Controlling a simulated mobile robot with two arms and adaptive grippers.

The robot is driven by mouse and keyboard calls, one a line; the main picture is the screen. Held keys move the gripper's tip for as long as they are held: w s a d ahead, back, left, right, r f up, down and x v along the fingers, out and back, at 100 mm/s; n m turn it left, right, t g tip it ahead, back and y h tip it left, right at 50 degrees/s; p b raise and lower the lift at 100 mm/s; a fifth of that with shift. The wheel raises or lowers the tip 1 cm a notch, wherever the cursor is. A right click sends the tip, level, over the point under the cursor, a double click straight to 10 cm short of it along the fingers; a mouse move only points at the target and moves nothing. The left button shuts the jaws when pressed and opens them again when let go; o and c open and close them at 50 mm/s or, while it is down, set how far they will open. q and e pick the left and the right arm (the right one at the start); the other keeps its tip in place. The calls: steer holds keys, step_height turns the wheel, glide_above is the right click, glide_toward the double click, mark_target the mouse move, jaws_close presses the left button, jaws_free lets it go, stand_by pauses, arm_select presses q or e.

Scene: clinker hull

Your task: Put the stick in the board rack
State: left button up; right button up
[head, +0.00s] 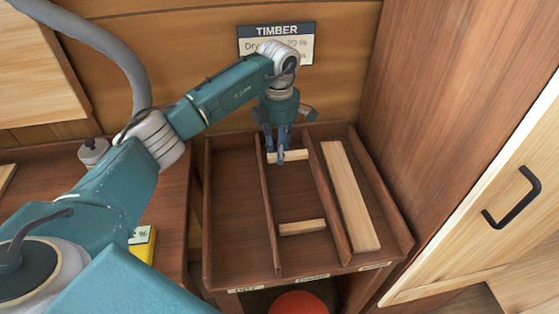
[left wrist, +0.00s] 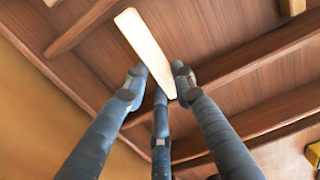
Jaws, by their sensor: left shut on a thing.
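The board rack (head: 235,200) is a dark wooden tray with three long compartments. My left gripper (head: 279,157) is over the back of the middle compartment, its fingers pointing down. It is shut on a short pale wooden stick (head: 294,155), which lies crosswise in the head view. In the left wrist view the stick (left wrist: 146,50) sticks out from between the fingertips (left wrist: 160,88), with the rack's dividers behind it. I cannot tell whether the stick touches the compartment floor. My right gripper is not in view.
Another short pale piece (head: 302,227) lies across the middle compartment nearer the front. A long pale board (head: 350,197) lies in the right compartment; the left one is empty. A TIMBER sign (head: 277,43) hangs behind. A red round thing (head: 299,303) is below the rack.

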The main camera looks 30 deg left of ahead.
mark_target(279, 171)
arm_select(q)
steer(key=shift+f, duration=0.6)
step_height(279, 171, down, 4)
steer(key=shift+r+p, duration=0.15)
steer(key=shift+p, duration=0.15)
steer(key=o, duration=0.9)
